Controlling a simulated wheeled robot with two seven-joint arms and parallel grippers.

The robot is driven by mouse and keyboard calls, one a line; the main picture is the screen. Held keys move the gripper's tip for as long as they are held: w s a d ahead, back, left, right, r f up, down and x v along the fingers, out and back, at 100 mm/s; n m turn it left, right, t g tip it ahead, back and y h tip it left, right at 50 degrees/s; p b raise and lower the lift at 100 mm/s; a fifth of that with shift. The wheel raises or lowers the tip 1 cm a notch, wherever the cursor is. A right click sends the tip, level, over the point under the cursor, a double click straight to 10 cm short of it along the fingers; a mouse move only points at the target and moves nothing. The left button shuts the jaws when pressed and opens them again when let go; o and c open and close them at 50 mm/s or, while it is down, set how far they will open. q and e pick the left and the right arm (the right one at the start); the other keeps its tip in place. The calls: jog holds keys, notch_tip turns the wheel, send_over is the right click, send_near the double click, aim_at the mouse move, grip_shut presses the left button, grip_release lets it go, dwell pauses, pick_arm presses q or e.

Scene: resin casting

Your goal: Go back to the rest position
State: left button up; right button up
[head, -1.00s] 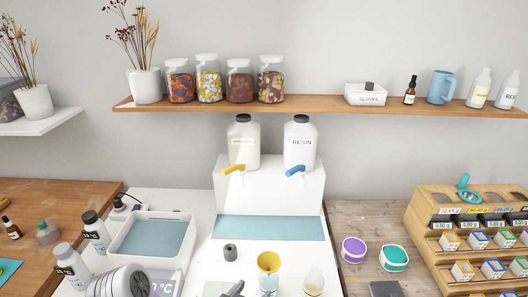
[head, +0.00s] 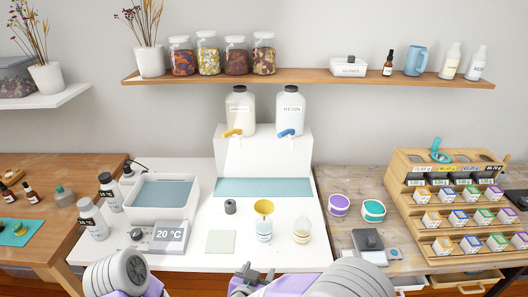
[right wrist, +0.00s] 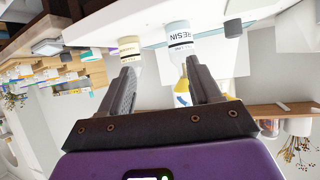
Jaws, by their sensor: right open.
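My right gripper (head: 254,274) is open and empty at the front edge of the white worktop in the head view. In the right wrist view its two dark fingers (right wrist: 162,88) stand apart with nothing held between them.
Behind stand two large bottles (head: 240,112) (head: 290,112) with taps on a white stand (head: 264,158). A tray (head: 163,211), a 20 °C device (head: 170,237) and a grey cylinder (head: 230,207) are left. A box rack (head: 405,180) and a scale (head: 370,243) are right.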

jog(key=s+d+f+n+g+y, duration=0.1)
jog(key=d+f+g+y, duration=0.2)
jog(key=f, duration=0.6)
jog(key=s+d+f+g+y, duration=0.1)
jog(key=s+d+f+g, duration=0.1)
jog(key=d+f, duration=0.5)
jog(key=s+f+g+y, duration=0.1)
jog(key=s+f+g, duration=0.2)
jog(key=s+f, duration=0.2)
jog(key=s+d+f+g+y, duration=0.1)
jog(key=s+f, duration=0.4)
jog(key=s, duration=0.5)
jog(key=g+y, duration=0.1)
jog(key=g, duration=0.1)
jog(key=shift+s+d+g+y+p, duration=0.15)
jog(key=shift+s+g+y+p, duration=0.15)
jog(key=shift+p, duration=0.1)
